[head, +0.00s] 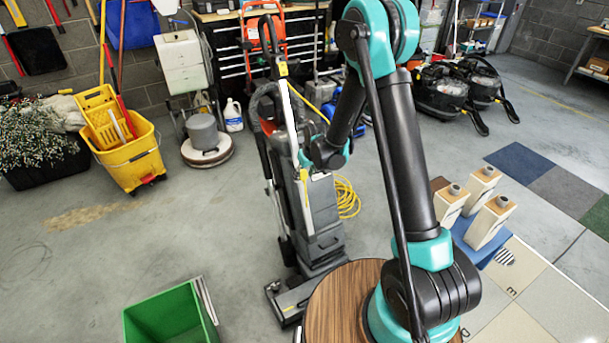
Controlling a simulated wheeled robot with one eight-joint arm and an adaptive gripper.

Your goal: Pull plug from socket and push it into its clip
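An upright vacuum (318,210) with a grey and black body stands in the middle of the floor. A yellow cord (347,198) lies coiled beside it on the right. A small yellow piece (283,69) sits high on its handle, and another (304,175) shows lower on its front; I cannot tell whether either is the plug or the clip. No socket can be made out. My arm bends down toward the vacuum, and my gripper (308,158) is in front of its upper body. Its fingers blend into the dark parts behind, so their opening and any contact are unclear.
A round wooden table top (335,290) is at the bottom, near my arm's base. A green bin (172,318) stands at lower left, a yellow mop bucket (130,158) and floor polisher (207,150) behind. Beige blocks (490,222) stand at right. Floor left of the vacuum is clear.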

